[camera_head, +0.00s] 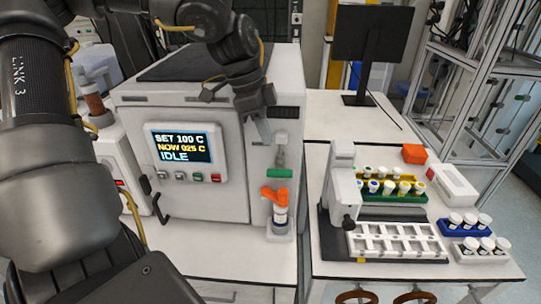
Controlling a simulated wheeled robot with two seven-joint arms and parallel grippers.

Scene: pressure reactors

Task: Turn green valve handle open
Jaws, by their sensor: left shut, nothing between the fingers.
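The green valve handle (280,173) lies level on the right front part of the white reactor (225,195), below a grey fitting. An orange handle (274,196) sits just under it, above a small capped bottle (280,216) in a holder. My left gripper (264,132) points down in front of the reactor's upper right, above and slightly left of the green handle. It is shut, empty and appears apart from the handle. My right gripper is not in view.
The reactor's display (181,147) reads SET 100 C, NOW 025 C, IDLE. To the right stand a white device (343,185), a white rack (398,240), a green vial rack (388,195) and an orange box (414,153). A monitor (372,35) stands behind.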

